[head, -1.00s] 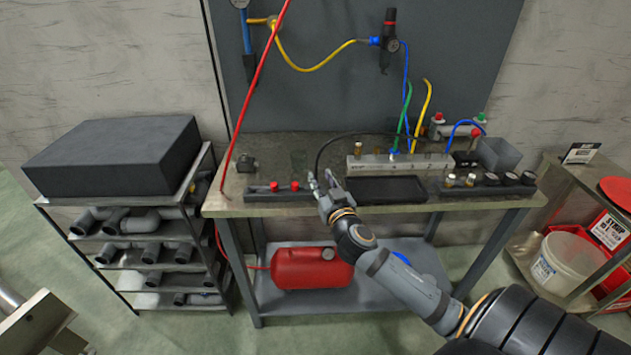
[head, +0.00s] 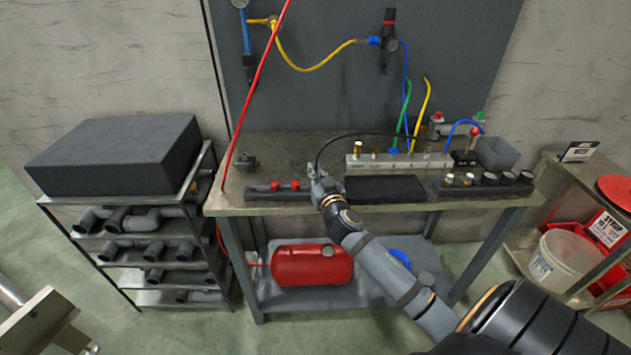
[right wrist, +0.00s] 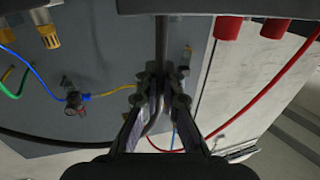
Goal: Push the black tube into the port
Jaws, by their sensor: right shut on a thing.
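The black tube (head: 330,142) arches over the back of the workbench, and one end comes down at my right gripper (head: 322,182). In the right wrist view my right gripper (right wrist: 161,84) is shut on the black tube (right wrist: 162,42), which runs between the fingertips. A grey manifold block (head: 405,161) with brass fittings on top stands right of the gripper. Which opening is the port cannot be told. The tube's end is hard to make out. My left gripper is not in view.
A dark strip with red caps (head: 275,187) lies left of the gripper. A black tray (head: 385,189) lies in front of the manifold. Blue, green and yellow tubes (head: 427,100) rise behind it. A red hose (head: 258,90) hangs at the left. The workbench's back left is mostly clear.

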